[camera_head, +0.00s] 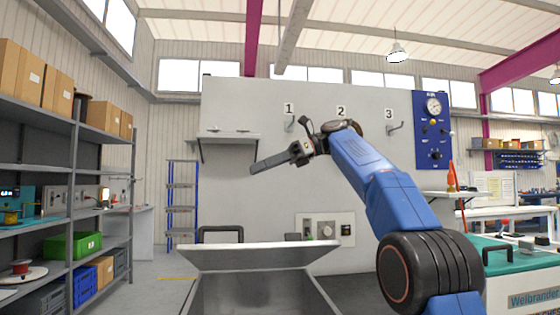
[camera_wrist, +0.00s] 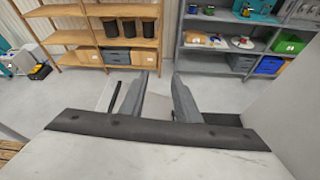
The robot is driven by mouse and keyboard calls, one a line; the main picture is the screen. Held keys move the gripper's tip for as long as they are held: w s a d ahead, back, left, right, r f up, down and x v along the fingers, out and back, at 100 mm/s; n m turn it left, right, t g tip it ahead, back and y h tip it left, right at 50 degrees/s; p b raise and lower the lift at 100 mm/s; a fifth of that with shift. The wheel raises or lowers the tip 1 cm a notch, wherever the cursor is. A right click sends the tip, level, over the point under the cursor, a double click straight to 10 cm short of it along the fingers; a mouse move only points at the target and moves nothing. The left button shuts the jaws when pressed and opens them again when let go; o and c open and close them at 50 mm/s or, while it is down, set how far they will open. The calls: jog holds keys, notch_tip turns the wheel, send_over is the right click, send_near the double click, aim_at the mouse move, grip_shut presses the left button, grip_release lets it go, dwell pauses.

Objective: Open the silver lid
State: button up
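The silver lid (camera_head: 258,257) is at the bottom centre of the head view. It is raised at a tilt above a grey metal box (camera_head: 250,295), whose inside shows below it. A black handle shape (camera_head: 221,230) shows just behind the lid's upper edge; I cannot tell if it is fixed to the lid. My gripper (camera_head: 256,167) is well above the lid, pointing left, with clear air between them. In the wrist view, my gripper (camera_wrist: 160,76) has its two fingers apart with nothing between them. I do not make out the lid in the wrist view.
A grey wall panel with numbered hooks (camera_head: 290,122) stands behind my arm. Shelving (camera_head: 75,190) with boxes and bins is at the left. A teal-topped bench (camera_head: 505,250) is at the right. Open floor (camera_wrist: 70,85) shows before the shelves in the wrist view.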

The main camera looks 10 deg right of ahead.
jog(key=v, duration=0.6)
jog(key=shift+d, duration=0.15)
dwell(0.3)
